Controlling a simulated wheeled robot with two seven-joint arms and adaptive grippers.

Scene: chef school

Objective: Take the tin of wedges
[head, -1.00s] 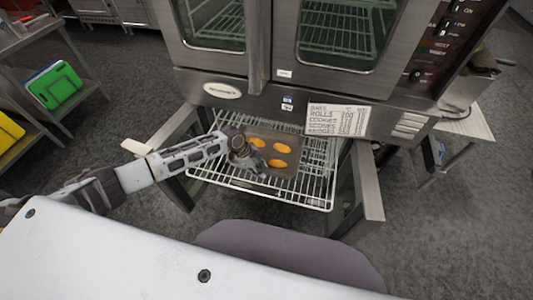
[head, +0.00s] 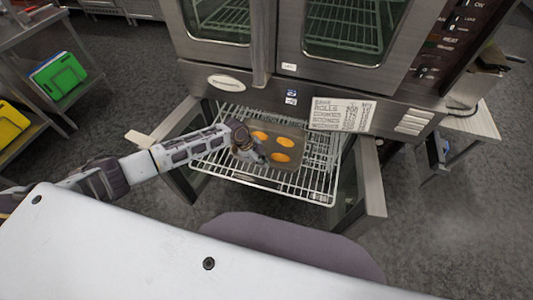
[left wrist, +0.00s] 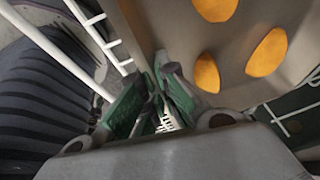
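The tin of wedges (head: 302,148) is a shallow grey-brown tray with several orange wedges lying in it. It rests on the wire rack below the oven doors. In the left wrist view the tin (left wrist: 225,90) fills the upper right. My left gripper (head: 258,158) is at the tin's left side and hides part of that edge. In the wrist view its green-padded fingers (left wrist: 160,85) are close together by the tin's edge, with a narrow gap between them. Whether they clamp the rim is unclear. My right gripper is not in view.
The wire rack (head: 318,188) sits between the steel legs of the oven (head: 300,85). A label card (head: 342,114) hangs above the tin's right side. A shelf with green boards (head: 60,76) stands at left, a small table (head: 470,122) at right.

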